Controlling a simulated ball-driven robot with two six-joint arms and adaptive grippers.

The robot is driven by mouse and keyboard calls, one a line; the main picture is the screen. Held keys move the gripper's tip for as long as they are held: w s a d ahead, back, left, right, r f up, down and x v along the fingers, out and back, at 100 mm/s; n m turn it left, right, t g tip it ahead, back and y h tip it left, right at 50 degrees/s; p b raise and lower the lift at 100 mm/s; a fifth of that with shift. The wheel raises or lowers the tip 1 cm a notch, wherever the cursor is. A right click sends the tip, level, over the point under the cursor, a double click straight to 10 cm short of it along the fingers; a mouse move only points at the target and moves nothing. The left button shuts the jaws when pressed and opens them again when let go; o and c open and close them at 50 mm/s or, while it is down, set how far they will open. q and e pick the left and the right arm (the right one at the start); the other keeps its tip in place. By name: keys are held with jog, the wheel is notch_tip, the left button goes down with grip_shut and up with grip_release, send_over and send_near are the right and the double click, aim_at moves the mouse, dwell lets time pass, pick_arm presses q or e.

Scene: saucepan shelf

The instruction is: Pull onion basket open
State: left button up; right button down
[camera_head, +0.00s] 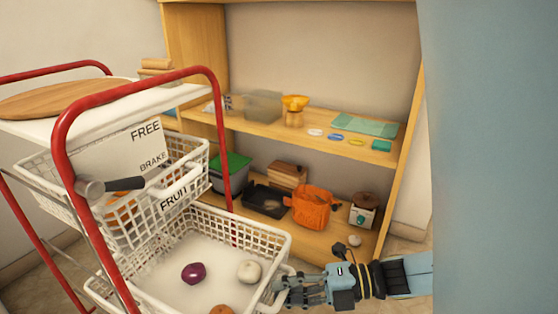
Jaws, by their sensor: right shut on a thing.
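The onion basket (268,232) is the lower white wire basket of the red-framed trolley. It sticks out to the right beyond the basket above it. Inside lie a purple onion (193,273), a pale onion (249,271) and a brown onion (221,309) cut off by the bottom edge. My right gripper (281,289) comes in from the right and is shut on the basket's right front end, around its handle or rim. The exact contact is small and partly hidden by the fingers. My left gripper is not in view.
The upper basket (188,186) has a FRUIT label. A wooden shelf (262,127) with an orange bag (312,207) stands behind. A blue-grey surface (495,160) fills the right.

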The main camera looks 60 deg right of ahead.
jog(key=shift+r, duration=0.1)
jog(key=c, duration=1.3)
grip_release()
jog(key=v, duration=1.2)
jog(key=shift+w+d, duration=0.1)
